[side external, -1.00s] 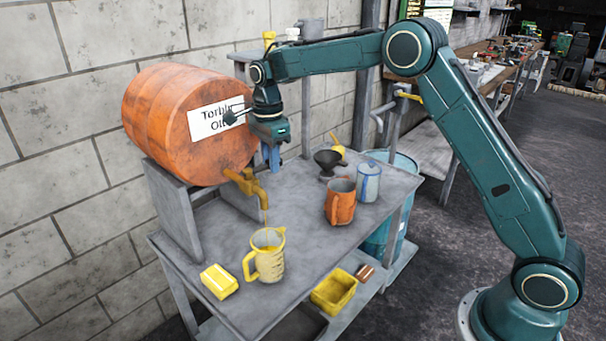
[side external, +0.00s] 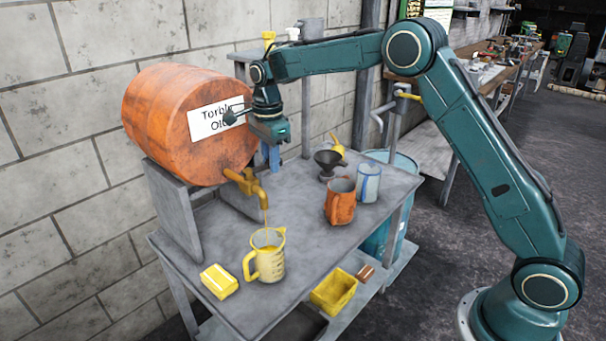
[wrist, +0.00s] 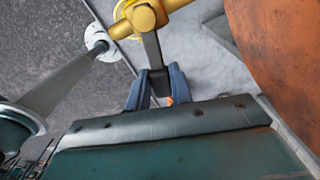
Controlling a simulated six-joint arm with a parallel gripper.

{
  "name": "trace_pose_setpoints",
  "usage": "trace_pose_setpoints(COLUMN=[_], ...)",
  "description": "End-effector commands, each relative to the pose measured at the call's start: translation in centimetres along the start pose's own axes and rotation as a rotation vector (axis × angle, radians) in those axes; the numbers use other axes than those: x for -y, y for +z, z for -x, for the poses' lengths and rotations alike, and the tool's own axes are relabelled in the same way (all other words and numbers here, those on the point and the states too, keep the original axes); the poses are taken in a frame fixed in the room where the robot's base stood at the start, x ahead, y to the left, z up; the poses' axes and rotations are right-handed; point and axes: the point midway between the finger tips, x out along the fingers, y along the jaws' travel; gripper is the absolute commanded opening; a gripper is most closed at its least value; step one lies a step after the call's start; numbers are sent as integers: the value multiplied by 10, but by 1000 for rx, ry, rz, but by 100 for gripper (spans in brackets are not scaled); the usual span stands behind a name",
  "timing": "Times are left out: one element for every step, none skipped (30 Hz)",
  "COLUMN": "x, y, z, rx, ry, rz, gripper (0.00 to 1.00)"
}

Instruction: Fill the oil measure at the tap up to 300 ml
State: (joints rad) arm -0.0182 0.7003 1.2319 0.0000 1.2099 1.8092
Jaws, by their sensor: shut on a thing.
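The jug-shaped yellow oil measure (side external: 270,262) stands upright on the bench under the yellow tap (side external: 246,184) of the orange oil drum (side external: 170,125). A thin amber stream runs from the spout into the measure, and oil shows inside. I cannot read the level against the marks. My gripper (side external: 271,157) is behind the tap, beside the drum's front. In the wrist view, my gripper's blue fingers (wrist: 158,88) are shut on the tap's grey lever (wrist: 153,50), below the yellow tap body (wrist: 148,18). Part of the measure's rim (wrist: 118,10) shows behind the tap.
A yellow block (side external: 219,281) lies left of the measure. An orange jug (side external: 340,201), a blue-white can (side external: 369,183) and a dark funnel (side external: 328,161) stand on the right of the bench (side external: 305,240). A yellow bin (side external: 334,291) sits on the lower shelf. The bench's front middle is clear.

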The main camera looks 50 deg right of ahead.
Motion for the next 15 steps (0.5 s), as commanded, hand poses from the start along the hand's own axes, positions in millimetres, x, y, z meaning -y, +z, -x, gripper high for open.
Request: trace_pose_setpoints(x=[1,1,1,1,1,1,1,2,3,3,4,6,7,8,10], y=[0,0,0,0,0,0,0,0,0,1,1,1,1,2,2], z=[2,2,2,2,2,2,2,2,2,2,2,2,2,2,1], rx=[1,1,1,1,1,1,1,1,1,1,1,1,1,1,1], ry=[-5,-5,-5,-5,-5,-5,-5,-5,-5,-5,-5,-5,-6,-5,-5], rz=[0,0,0,0,1,3,7,13,25,38,52,76,95,115,144], gripper=[7,7,7,7,7,7,7,7,7,7,7,7,7,7,7])
